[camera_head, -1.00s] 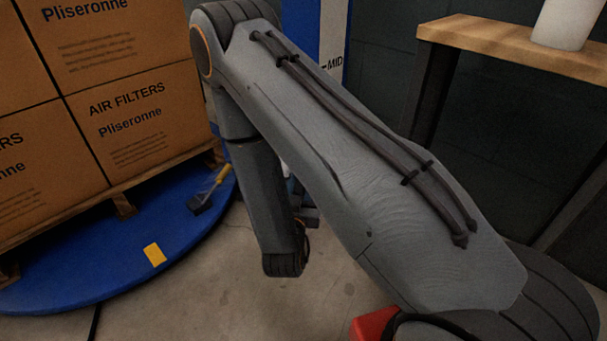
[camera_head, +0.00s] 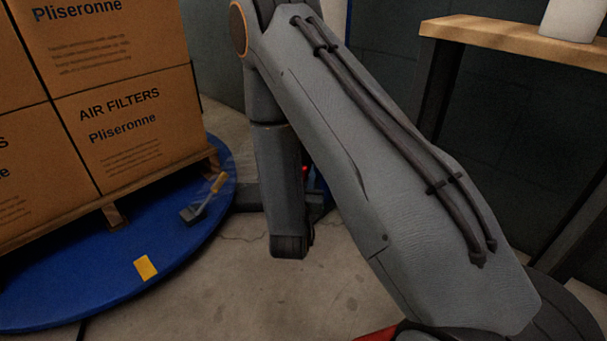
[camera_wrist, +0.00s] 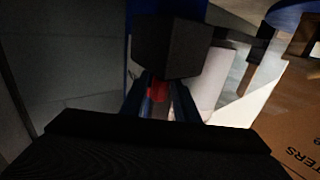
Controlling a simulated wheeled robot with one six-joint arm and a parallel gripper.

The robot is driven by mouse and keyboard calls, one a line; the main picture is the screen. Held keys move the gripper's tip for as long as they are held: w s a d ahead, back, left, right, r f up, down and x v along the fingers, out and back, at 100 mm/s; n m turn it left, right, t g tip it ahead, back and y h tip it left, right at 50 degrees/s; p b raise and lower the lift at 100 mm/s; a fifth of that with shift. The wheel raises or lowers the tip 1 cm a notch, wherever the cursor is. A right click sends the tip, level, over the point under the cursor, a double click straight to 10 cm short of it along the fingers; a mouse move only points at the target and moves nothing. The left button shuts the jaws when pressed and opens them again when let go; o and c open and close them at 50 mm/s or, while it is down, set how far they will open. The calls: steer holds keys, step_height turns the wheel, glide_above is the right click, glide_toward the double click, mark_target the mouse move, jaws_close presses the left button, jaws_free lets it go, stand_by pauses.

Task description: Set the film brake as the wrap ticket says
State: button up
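In the wrist view, a small red part (camera_wrist: 158,91) shows below a dark block (camera_wrist: 168,46) on a blue upright (camera_wrist: 165,8); it may be the brake knob, but no scale or marking is readable. My gripper (camera_wrist: 160,88) has its two dark fingers apart, one on each side of the red part. I cannot tell whether they touch it. A white roll-like shape (camera_wrist: 212,76), perhaps the film, stands to the right. In the head view my arm hides the gripper and most of the blue upright. No wrap ticket is in view.
Air filter boxes (camera_head: 130,125) stand on a pallet on a blue turntable (camera_head: 75,295). A yellow-handled tool (camera_head: 205,200) and a yellow patch (camera_head: 145,267) are on the turntable. A wooden-topped table (camera_head: 500,42) with a white cylinder (camera_head: 572,18) stands right.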

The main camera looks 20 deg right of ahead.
jaws_close()
steer(key=shift+m+h+p, duration=0.3)
steer(key=shift+h+p, duration=0.1)
steer(key=shift+p, duration=0.1)
steer(key=m+g+h+p, duration=0.2)
steer(key=h+p, duration=0.1)
steer(key=shift+a+r+m+g+h, duration=0.1)
steer(key=shift+m+g+h, duration=0.2)
steer(key=shift+m+g, duration=0.1)
steer(key=m+g+h+p, duration=0.2)
steer(key=m+g+h, duration=0.1)
steer(key=shift+g, duration=0.4)
steer(key=shift+m+g+h, duration=0.9)
steer(key=shift+m+g, duration=0.3)
steer(key=shift+g, duration=0.3)
jaws_free()
